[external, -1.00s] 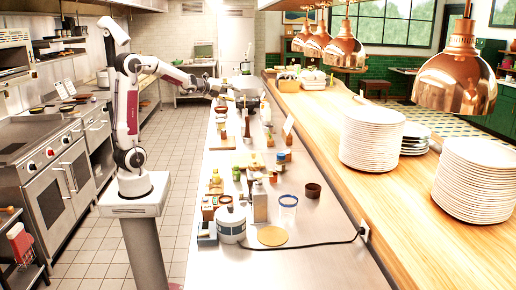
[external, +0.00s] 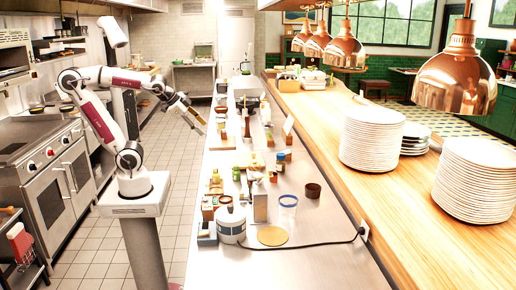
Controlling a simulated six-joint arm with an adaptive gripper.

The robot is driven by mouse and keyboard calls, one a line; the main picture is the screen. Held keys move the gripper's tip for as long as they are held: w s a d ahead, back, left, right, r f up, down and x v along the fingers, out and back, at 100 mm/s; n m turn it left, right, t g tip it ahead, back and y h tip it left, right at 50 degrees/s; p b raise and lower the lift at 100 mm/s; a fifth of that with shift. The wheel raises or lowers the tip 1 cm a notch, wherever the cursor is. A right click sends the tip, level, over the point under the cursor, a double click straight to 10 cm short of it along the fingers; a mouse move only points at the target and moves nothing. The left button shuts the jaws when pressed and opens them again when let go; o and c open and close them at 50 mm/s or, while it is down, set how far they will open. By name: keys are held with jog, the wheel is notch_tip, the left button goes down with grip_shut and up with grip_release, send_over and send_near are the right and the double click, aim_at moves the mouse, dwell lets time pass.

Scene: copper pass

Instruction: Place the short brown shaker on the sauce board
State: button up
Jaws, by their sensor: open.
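My gripper (external: 197,126) hangs over the floor just left of the steel counter (external: 310,245), tilted down and to the right. It is apart from everything on the counter, and nothing shows in it. A wooden board (external: 226,160) lies mid-counter, with small bottles and jars around its near side. I cannot tell whether it is the sauce board. A brown, upright shaker-like item (external: 247,129) stands beyond that board. Small brown items also stand among the bottles nearer the camera. They are too small to tell which is the short brown shaker.
Plate stacks (external: 371,140) stand on the wooden pass. The counter's right strip is mostly clear.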

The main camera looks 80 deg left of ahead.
jog(key=s+d+f+n+g+h, duration=0.1)
jog(key=s+d+f+n+h, duration=0.1)
jog(key=s+d, duration=0.7)
notch_tip(320, 180, down, 3)
jog(key=shift+d+r+n+g+h, duration=0.2)
jog(key=shift+n+g+h, duration=0.1)
jog(key=shift+g+h, duration=0.15)
